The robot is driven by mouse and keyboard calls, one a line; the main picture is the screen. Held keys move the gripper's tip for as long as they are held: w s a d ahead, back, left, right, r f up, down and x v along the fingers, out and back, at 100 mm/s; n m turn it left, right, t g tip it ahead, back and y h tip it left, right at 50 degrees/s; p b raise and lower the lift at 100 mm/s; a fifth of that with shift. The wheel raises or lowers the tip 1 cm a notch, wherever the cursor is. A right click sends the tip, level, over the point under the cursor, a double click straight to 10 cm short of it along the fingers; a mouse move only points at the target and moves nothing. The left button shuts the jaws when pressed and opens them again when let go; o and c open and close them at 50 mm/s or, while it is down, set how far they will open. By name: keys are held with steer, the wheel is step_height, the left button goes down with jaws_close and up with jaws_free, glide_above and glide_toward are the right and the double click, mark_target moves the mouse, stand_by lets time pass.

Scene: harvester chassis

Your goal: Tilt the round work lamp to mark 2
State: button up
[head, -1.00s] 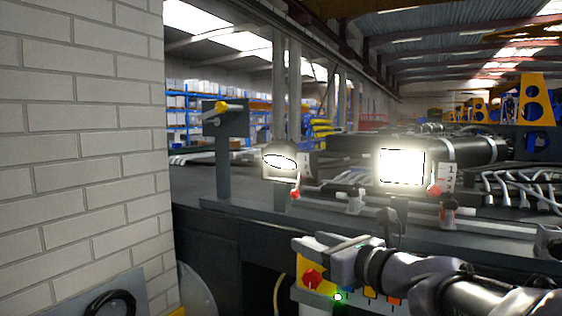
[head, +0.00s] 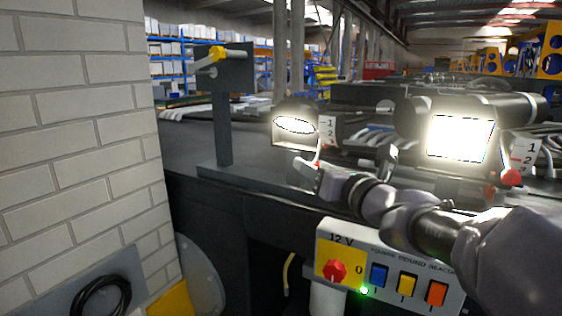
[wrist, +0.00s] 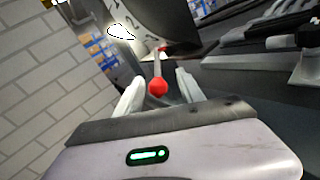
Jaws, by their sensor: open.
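The round work lamp (head: 295,128) is lit and stands on the dark chassis. A white plate (head: 327,130) with number marks is at its right side; I cannot tell which mark the lamp stands at. My gripper (head: 306,168) is open just below the lamp in the head view. In the wrist view, a lever with a red ball knob (wrist: 158,87) hangs from the lamp housing (wrist: 160,22). The knob lies between the two open fingers of my gripper (wrist: 158,84), with a gap to each side. In the head view the knob is hidden or too small to tell.
A lit square lamp (head: 460,138) with its own red knob (head: 511,177) stands to the right. A switch box (head: 388,262) is below my arm. A post with a yellow-ended lever (head: 224,110) stands left, beside a white brick wall (head: 75,130).

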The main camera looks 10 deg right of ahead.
steer(key=shift+w+a, duration=0.1)
steer(key=shift+w, duration=0.05)
steer(key=shift+s+r, duration=0.1)
steer(key=shift+s, duration=0.4)
steer(key=shift+c, duration=1)
jaws_close()
